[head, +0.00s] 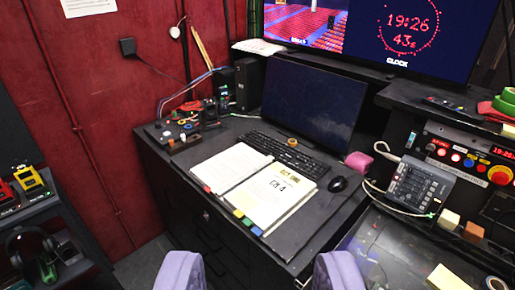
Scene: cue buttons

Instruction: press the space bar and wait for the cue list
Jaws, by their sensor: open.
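A black keyboard (300,162) lies on the dark desk in front of a monitor (313,105), whose screen is dark with no list showing. The space bar is too small to tell apart from the other keys. An open binder (265,197) of white pages with coloured tabs lies at the keyboard's near side. A tape roll (292,142) sits by the keyboard's far edge. My gripper (260,262) shows as two pale purple fingers at the bottom edge, wide apart and empty. It is nearer than the binder and apart from the keyboard.
A black mouse (338,184) and a pink object (359,161) are right of the keyboard. A control box with a cable (418,188) stands further right. Small gear (185,130) fills the desk's back left. A wall screen (405,30) shows a clock.

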